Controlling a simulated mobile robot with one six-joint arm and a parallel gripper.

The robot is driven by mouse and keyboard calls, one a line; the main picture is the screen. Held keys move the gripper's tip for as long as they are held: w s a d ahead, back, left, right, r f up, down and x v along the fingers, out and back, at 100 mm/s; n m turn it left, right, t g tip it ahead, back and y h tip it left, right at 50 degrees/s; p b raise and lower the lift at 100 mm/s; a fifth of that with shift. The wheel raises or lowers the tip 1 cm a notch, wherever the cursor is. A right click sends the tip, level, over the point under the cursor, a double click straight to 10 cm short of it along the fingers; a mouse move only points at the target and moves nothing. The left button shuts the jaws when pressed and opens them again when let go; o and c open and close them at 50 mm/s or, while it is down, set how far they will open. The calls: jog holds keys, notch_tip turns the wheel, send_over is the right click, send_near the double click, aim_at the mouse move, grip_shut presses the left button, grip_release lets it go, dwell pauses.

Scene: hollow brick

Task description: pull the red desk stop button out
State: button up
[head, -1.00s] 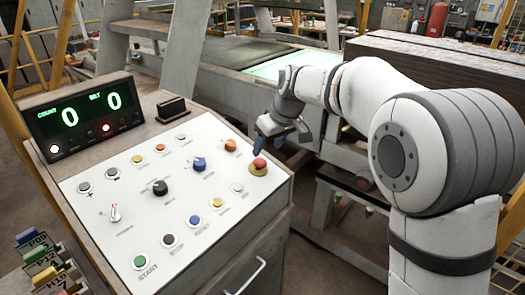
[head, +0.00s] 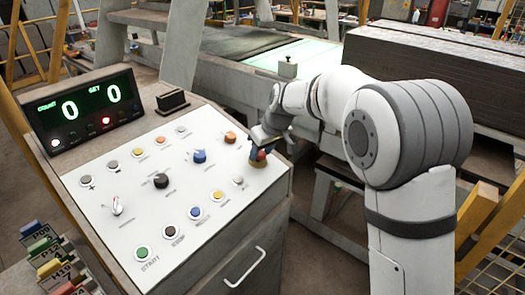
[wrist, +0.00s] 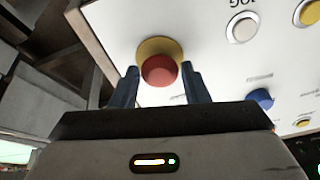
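The red desk stop button (wrist: 159,71) with its yellow collar (wrist: 160,46) is at the top centre of the wrist view. In the head view the red button (head: 260,155) is partly covered by my gripper (head: 259,146), at the right edge of the white panel. In the wrist view, my gripper (wrist: 160,75) has its two blue fingers on either side of the red cap. A narrow gap seems to show between each finger and the cap, so the fingers look open around it. The far side of the cap is hidden.
The sloped white panel (head: 125,200) carries several other knobs and buttons near the stop button, among them an orange knob (head: 230,137), a blue knob (head: 199,156) and a white button (head: 238,181). A counter display (head: 84,108) stands behind the panel.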

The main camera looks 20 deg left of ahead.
grip_shut()
jog(key=shift+d+r, duration=0.1)
jog(key=shift+r, duration=0.5)
jog(key=shift+o, duration=1.5)
grip_release()
jog(key=shift+s+r, duration=0.1)
jog(key=shift+o, duration=0.7)
jog(key=shift+b, duration=0.3)
jog(key=b+v, duration=0.1)
jog(key=v, duration=0.6)
jog(key=shift+d+r, duration=0.2)
jog(key=shift+r, duration=0.05)
